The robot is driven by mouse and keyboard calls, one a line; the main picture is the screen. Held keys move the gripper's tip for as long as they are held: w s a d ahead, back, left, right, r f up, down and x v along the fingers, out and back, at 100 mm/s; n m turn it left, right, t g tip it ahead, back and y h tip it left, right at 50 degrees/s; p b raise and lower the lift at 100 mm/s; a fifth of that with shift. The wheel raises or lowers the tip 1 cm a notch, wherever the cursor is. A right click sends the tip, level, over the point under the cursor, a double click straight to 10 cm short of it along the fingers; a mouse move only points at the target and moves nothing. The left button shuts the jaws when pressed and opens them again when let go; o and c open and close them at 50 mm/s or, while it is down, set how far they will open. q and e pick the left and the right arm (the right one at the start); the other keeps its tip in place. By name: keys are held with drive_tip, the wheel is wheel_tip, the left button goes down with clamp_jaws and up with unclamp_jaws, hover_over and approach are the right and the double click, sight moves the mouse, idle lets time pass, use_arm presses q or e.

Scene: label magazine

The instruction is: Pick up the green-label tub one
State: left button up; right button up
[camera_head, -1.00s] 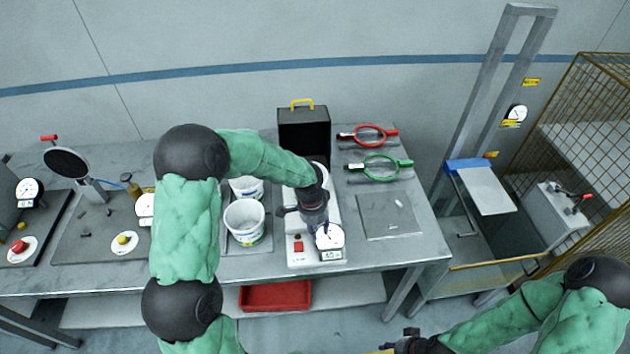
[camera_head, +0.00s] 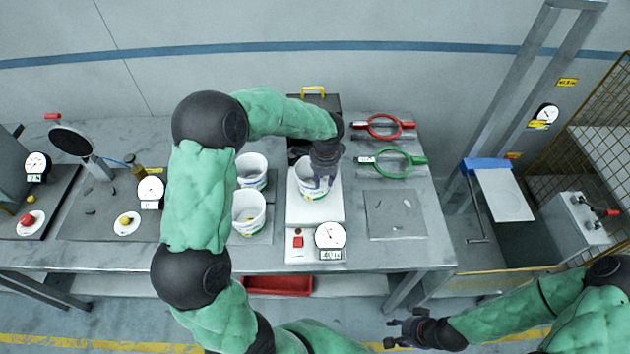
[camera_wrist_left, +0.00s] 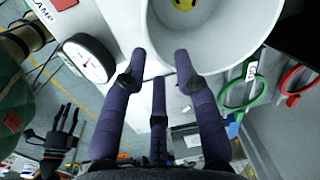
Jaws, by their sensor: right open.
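A white tub (camera_head: 304,185) with a partly hidden, greenish-looking label stands upright on the white scale (camera_head: 326,213). My left gripper (camera_head: 322,180) is at the tub's right rim and hides part of it. In the left wrist view, its purple fingers (camera_wrist_left: 158,62) are spread, with the open tub (camera_wrist_left: 225,45) at their tips; a yellow spot shows inside. Whether they touch the wall is unclear. Two more white tubs stand left of the scale, one behind (camera_head: 252,178) and one in front (camera_head: 248,222); their labels are hard to read. My right gripper (camera_head: 390,332) is open and empty, in front of the table.
A black case (camera_head: 318,103) with a yellow handle stands behind the scale. A red-handled ring tool (camera_head: 384,126) and a green-handled one (camera_head: 392,162) lie to the right. A grey plate (camera_head: 395,220) lies nearer. A dial (camera_head: 329,236) stands at the scale's front.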

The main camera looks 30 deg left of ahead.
use_arm(q)
drive_tip(key=f, duration=0.2)
drive_tip(key=a+f, duration=0.1)
drive_tip(key=f, duration=0.1)
drive_tip(key=shift+s, duration=0.25)
drive_tip(key=shift+w+f, duration=0.15)
drive_tip(key=shift+f, duration=0.35)
clamp_jaws()
